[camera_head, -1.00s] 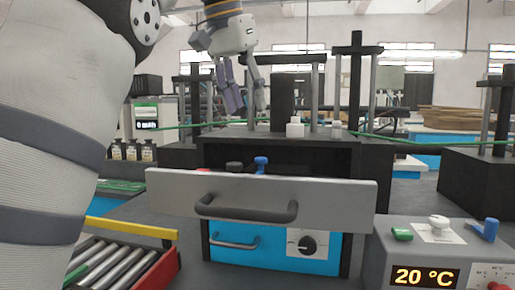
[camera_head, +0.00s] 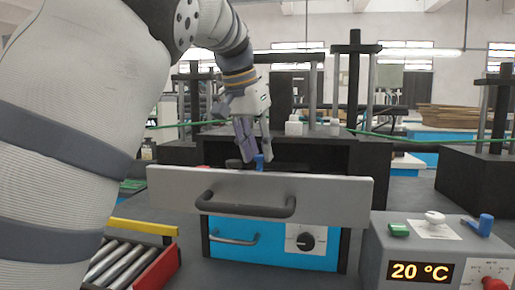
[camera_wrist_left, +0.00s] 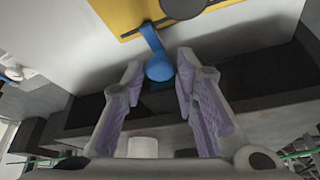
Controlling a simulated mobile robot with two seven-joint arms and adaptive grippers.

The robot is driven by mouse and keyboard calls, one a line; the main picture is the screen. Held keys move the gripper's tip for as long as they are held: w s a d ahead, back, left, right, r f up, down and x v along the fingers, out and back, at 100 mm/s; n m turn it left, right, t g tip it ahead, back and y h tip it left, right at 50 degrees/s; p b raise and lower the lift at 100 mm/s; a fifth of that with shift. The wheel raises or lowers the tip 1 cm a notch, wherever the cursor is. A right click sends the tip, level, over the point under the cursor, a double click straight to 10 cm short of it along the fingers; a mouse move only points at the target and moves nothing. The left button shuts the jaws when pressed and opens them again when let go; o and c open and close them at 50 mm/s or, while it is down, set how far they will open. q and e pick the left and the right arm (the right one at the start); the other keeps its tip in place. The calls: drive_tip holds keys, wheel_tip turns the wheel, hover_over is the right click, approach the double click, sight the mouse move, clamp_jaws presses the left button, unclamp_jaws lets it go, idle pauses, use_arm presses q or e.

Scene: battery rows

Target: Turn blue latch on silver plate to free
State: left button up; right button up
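A small blue latch (camera_head: 260,162) stands upright behind the top edge of the silver plate (camera_head: 330,202), on the drawer of the black unit. My left gripper (camera_head: 256,156) hangs over it, fingers pointing down and apart. In the left wrist view the blue latch (camera_wrist_left: 152,52) is a lever with a rounded end, seen between the two lilac finger pads of my left gripper (camera_wrist_left: 160,64). The fingers look open, with nothing gripped. Whether a pad touches the latch I cannot tell. My right gripper is not in view.
A grey control box (camera_head: 425,250) at the right bears a 20 °C display, green and white knobs and another blue lever (camera_head: 483,225). A red roller tray (camera_head: 155,272) lies lower left. White blocks (camera_head: 293,127) stand on the black unit behind the gripper.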

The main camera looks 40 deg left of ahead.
use_arm(q)
clamp_jaws()
